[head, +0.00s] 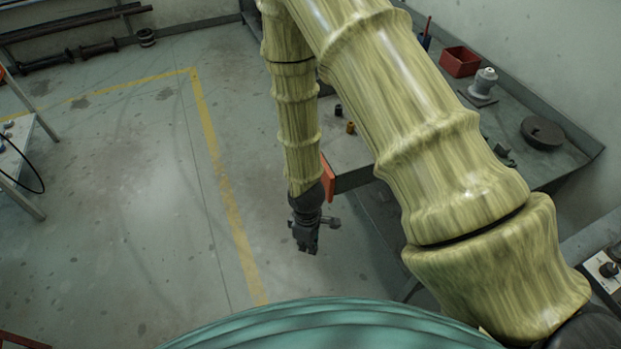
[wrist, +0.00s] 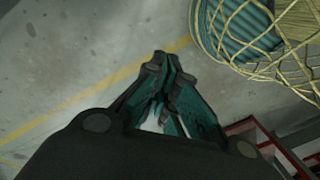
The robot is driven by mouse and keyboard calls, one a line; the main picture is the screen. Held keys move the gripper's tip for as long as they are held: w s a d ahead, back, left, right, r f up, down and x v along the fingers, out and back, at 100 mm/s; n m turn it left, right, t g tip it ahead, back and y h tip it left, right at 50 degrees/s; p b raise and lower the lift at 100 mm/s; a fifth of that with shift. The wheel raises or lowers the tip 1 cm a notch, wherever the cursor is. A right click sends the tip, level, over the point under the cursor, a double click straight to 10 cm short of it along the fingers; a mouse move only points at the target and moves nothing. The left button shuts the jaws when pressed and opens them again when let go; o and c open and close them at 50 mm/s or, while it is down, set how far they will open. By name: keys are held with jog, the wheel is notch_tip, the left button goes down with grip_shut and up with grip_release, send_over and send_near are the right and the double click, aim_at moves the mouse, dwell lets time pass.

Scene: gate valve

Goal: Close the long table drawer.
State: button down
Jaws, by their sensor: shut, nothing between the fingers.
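The work table (head: 570,140) stands at the right of the head view. A grey tray-like part (head: 345,150), which looks like the long drawer, sticks out from its left side behind my arm. An orange-red panel (head: 328,180) is at its near left end. My arm hides much of the drawer, so how far it is out cannot be told. My gripper (head: 306,248) points down over the floor, just below and left of the panel, apart from it as far as I can see. In the wrist view my gripper's fingers (wrist: 165,85) are together and empty.
A red bin (head: 460,62), a grey fitting (head: 484,82) and a dark disc (head: 542,132) are on the table. Red framing (wrist: 270,145) shows in the wrist view. Floor left of my gripper is clear.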

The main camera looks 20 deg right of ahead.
jog(key=w+r+n+t+h, duration=0.1)
jog(key=w+r+n+h, duration=0.6)
jog(key=w+r, duration=0.95)
jog(key=d+f+n+y+p, duration=0.1)
jog(key=d+f+y+p, duration=0.1)
jog(key=d+f+p, duration=0.2)
jog(key=shift+d+f+n, duration=0.3)
jog(key=shift+d+f, duration=1.2)
jog(key=shift+f, duration=0.9)
jog(key=shift+d, duration=0.15)
